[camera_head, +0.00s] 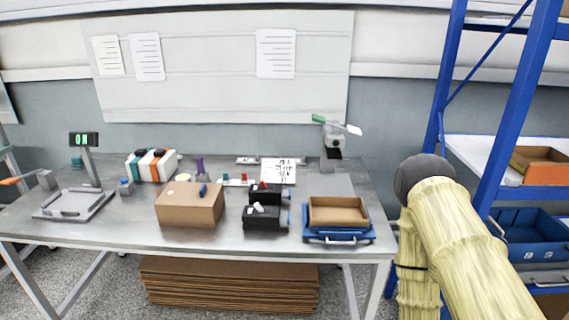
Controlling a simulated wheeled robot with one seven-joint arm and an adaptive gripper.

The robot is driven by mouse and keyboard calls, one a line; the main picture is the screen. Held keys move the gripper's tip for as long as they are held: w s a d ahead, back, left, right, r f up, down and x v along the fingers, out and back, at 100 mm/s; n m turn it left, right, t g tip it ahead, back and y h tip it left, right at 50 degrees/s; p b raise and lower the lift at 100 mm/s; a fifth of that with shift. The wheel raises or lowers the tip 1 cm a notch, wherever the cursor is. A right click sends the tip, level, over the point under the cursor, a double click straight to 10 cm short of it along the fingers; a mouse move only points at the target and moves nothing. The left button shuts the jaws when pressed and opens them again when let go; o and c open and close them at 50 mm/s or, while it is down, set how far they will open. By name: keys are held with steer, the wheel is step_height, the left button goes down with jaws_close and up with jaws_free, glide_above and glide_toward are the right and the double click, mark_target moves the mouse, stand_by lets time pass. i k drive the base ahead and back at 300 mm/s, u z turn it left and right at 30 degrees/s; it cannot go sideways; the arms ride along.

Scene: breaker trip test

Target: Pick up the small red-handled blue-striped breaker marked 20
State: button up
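Two black breakers sit on the grey metal workbench (228,240), right of its middle. The rear breaker (267,196) has a small red handle on top. The front breaker (261,220) has a white handle. Bits of blue show at the right sides of both. Any stripe or the number 20 is too small to read. My gripper is not in view. Part of my arm, in a yellow sleeve with a dark grey joint, is at the right, beyond the bench's right end.
A cardboard box (190,207) stands left of the breakers, and a blue tray holding a brown box (338,211) stands right. A press-like device (332,145) is behind. A scale (72,205) is at the left. A blue shelf rack (509,105) rises at the right.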

mark_target(273, 196)
steer(key=k, duration=0.5)
steer(key=u, duration=0.8)
steer(key=i, duration=1.3)
steer(key=z, duration=0.8)
